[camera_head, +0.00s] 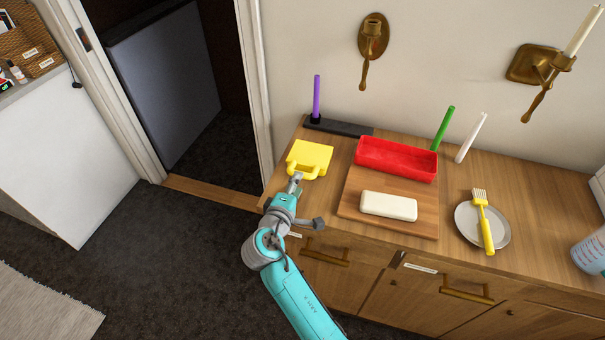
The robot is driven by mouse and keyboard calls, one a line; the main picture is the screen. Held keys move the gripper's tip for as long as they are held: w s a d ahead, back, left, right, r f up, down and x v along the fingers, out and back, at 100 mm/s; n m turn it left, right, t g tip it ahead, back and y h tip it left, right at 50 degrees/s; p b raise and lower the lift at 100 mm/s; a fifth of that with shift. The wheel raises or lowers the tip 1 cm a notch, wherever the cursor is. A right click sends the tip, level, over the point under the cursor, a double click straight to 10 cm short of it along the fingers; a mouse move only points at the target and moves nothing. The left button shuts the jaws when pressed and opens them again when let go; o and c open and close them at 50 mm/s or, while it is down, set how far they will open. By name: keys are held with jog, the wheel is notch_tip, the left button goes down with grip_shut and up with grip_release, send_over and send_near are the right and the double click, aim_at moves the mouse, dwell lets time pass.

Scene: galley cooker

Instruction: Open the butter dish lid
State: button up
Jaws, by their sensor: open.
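A yellow box-like piece (312,153) with a looped handle (301,171) on its near side sits at the left end of the wooden counter. It looks like the butter dish with its lid down, but a seam between lid and base cannot be made out. My gripper (295,179) is open at the near side of this handle, very close to it. Whether the fingers touch or surround the handle cannot be told, as they are small and partly hidden by the wrist.
A wooden board (426,222) carries a red open tray (410,172) and a white block (388,206). A dark holder with a purple candle (317,96) stands behind the yellow piece. Drawer handles jut out below the counter.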

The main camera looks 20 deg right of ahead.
send_near(307, 159)
jog(key=shift+w+d+f, duration=0.35)
jog(key=shift+w+d, duration=0.1)
jog(key=shift+d, duration=0.1)
jog(key=shift+w+d+f, duration=0.4)
jog(key=shift+w+d, duration=0.1)
jog(key=shift+d, duration=0.1)
grip_shut()
